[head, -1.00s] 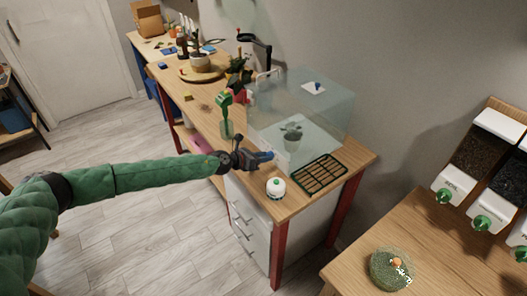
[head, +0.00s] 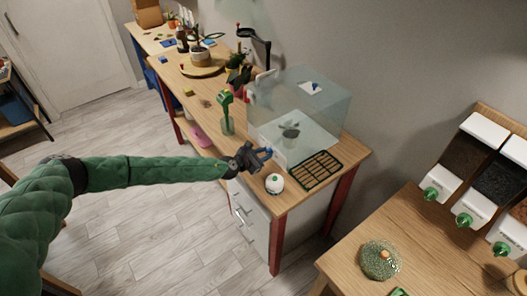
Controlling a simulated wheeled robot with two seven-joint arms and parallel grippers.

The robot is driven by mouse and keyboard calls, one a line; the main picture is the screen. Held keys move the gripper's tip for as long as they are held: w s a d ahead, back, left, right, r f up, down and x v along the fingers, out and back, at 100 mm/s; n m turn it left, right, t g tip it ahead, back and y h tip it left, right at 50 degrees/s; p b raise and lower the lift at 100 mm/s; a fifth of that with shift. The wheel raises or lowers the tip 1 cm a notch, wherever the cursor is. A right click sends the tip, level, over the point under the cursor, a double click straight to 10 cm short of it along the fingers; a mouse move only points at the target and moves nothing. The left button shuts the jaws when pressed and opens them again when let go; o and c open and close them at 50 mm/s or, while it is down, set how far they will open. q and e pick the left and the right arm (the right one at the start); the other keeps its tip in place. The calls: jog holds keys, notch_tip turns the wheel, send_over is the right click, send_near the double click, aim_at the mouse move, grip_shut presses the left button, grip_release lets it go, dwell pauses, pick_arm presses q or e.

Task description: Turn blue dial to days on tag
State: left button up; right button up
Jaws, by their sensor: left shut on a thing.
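A small blue dial (head: 316,86) sits on a white plate on top of the clear case (head: 335,108). Its marks are too small to read. My left gripper (head: 262,154) is in front of the case's near left side, above the bench, well apart from that dial. It is shut on a small blue thing (head: 267,151), which I cannot identify at this size. No tag with readable days shows. My right gripper is not in view.
A green-topped bottle (head: 227,112) stands left of the case. A glass jar (head: 380,261) and dispensers (head: 470,190) are at right.

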pick_arm(q)
jog(key=m+t, duration=0.1)
jog(key=m, duration=0.1)
jog(key=m+t, duration=0.1)
jog(key=shift+s+f+m+y, duration=0.1)
jog(key=shift+f+m+y, duration=0.05)
jog(key=shift+m+y, duration=0.2)
jog(key=shift+d+m, duration=0.1)
jog(key=shift+m, duration=0.15)
dwell(0.4)
jog(key=o, duration=1)
